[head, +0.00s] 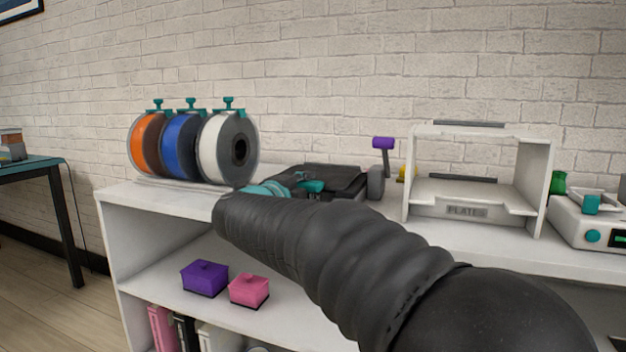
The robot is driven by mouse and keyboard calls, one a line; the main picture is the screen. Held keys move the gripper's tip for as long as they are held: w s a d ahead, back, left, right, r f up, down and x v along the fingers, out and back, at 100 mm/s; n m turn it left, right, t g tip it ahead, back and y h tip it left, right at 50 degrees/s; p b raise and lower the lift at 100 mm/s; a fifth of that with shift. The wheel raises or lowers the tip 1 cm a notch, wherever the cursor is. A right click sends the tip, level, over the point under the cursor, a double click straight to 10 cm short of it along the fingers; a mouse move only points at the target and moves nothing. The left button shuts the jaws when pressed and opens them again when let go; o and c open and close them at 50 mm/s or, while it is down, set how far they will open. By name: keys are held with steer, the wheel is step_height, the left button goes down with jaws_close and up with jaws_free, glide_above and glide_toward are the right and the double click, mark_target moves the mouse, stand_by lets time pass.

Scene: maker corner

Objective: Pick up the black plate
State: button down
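A flat black plate (338,178) lies on a low dark machine on the white shelf top, left of the middle of the head view. My black sleeved arm crosses in front and hides the machine's near side. Teal parts, which look like the end of my gripper (295,187), show just beyond the sleeve, at the near left of the plate. I cannot tell whether they touch it, or whether the fingers are open. A white rack (533,190) labelled "PLATES" stands to the right, with a dark strip on its upper and lower levels.
Orange (148,140), blue (181,145) and white (214,146) filament spools stand left of the machine. A purple-topped post (383,145) rises at its right. A white device (590,220) stands right of the rack. Purple (205,279) and pink (249,290) boxes sit on the lower shelf.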

steer(key=shift+r, duration=0.1)
step_height(320, 180, up, 18)
steer(key=p, duration=0.5)
stand_by(1.2)
